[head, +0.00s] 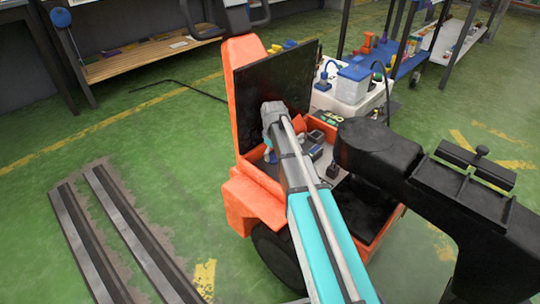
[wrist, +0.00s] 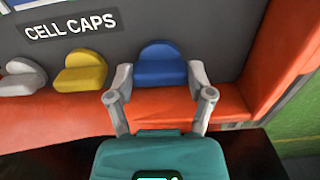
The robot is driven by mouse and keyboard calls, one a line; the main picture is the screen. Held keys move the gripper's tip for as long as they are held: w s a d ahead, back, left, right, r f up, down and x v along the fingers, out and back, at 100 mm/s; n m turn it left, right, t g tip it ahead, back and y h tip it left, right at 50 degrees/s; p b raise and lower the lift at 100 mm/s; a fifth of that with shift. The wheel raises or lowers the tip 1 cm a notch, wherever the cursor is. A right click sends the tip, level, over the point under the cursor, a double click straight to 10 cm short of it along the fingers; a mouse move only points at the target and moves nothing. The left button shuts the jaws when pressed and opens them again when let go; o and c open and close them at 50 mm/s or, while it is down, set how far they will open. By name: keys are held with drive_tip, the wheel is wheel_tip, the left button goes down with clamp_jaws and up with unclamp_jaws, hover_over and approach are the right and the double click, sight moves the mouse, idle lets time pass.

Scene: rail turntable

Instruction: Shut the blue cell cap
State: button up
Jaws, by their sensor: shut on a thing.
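The blue cell cap (wrist: 160,58) has a rounded upright back and a lower front part, and sits on an orange ledge (wrist: 60,115) in the wrist view. My gripper (wrist: 160,72) has one grey finger at each side of the cap and is shut on it. The cap's lower front edge is close above my teal gripper body. A yellow cap (wrist: 80,70) and a white cap (wrist: 20,76) stand in the same row to the left. A "CELL CAPS" label (wrist: 70,29) is on the dark wall behind. In the head view my arm hides the caps.
In the head view an orange cart (head: 250,205) with a raised black panel (head: 275,85) surrounds my arm's end. An orange side wall (wrist: 268,55) rises right of the blue cap. Rails (head: 125,225) lie on the green floor at left.

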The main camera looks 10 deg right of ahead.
sight(273, 154)
drive_tip(key=shift+w+n, duration=0.1)
drive_tip(key=shift+n, duration=0.3)
drive_tip(key=o, duration=0.9)
drive_tip(key=shift+c, duration=0.2)
drive_tip(key=shift+r, duration=0.1)
wheel_tip(273, 154, up, 9)
drive_tip(key=p, duration=0.9)
drive_tip(key=shift+r+p, duration=0.5)
drive_tip(key=shift+p, duration=0.1)
